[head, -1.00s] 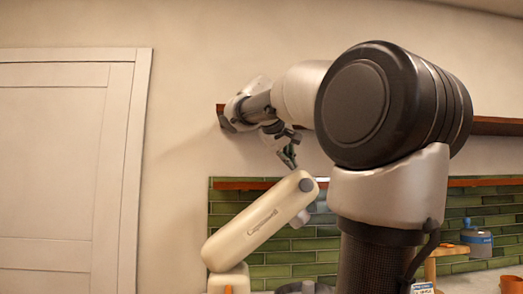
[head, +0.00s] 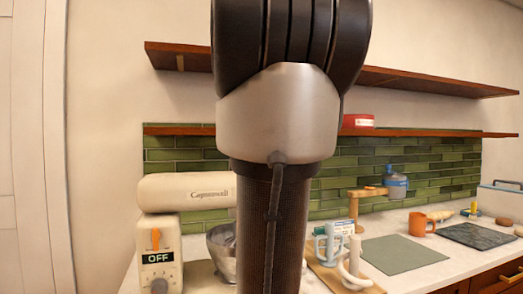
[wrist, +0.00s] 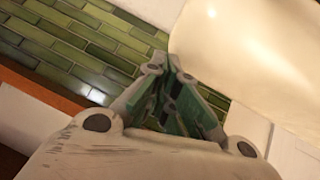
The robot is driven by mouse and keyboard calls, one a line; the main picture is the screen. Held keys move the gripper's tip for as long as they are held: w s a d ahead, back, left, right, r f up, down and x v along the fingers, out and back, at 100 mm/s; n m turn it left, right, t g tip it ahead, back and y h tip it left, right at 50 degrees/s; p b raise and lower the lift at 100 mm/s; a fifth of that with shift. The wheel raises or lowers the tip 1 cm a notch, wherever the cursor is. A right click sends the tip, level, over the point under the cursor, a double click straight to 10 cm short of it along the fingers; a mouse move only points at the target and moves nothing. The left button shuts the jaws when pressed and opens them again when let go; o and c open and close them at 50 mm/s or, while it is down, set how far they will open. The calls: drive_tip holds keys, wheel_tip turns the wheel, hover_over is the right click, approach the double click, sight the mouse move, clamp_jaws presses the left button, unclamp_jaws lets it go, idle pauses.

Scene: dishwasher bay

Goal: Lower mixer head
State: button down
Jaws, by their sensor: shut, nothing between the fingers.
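The cream stand mixer stands on the counter at the left in the head view, with an orange lever and an OFF label on its base (head: 158,245). Its head (head: 183,191) lies level above the steel bowl (head: 221,245); my arm hides its right end. In the wrist view a smooth cream surface, which looks like the mixer head (wrist: 255,45), fills the upper right. My gripper (wrist: 165,72) is shut and empty beside that surface; I cannot tell whether it touches. My gripper is not visible in the head view.
A wooden shelf (head: 420,81) and a lower ledge (head: 440,133) run along the wall. On the counter to the right are a grey-green mat (head: 400,254), an orange mug (head: 418,224), a mug rack and a blue bottle (head: 396,185). The wrist view shows green tiles (wrist: 75,45).

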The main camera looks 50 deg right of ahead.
drive_tip(key=shift+s+f, duration=0.15)
drive_tip(key=shift+f, duration=0.45)
wheel_tip(320, 180, up, 6)
drive_tip(key=shift+f, duration=0.25)
drive_tip(key=s+d+v, duration=0.1)
drive_tip(key=v, duration=0.9)
drive_tip(key=w+a+f+n+y, duration=0.3)
drive_tip(key=a+f+y, duration=0.1)
drive_tip(key=a+f, duration=1.05)
drive_tip(key=s+a+f+n+g+y, duration=0.1)
drive_tip(key=s+a+f, duration=0.1)
drive_tip(key=a+f, duration=0.3)
drive_tip(key=s+a+f+n+g+y, duration=0.1)
drive_tip(key=s+a+f, duration=0.2)
drive_tip(key=f, duration=0.8)
drive_tip(key=shift+s+a+n+y, duration=0.25)
drive_tip(key=shift+a+n+y, duration=0.15)
drive_tip(key=shift+a, duration=0.8)
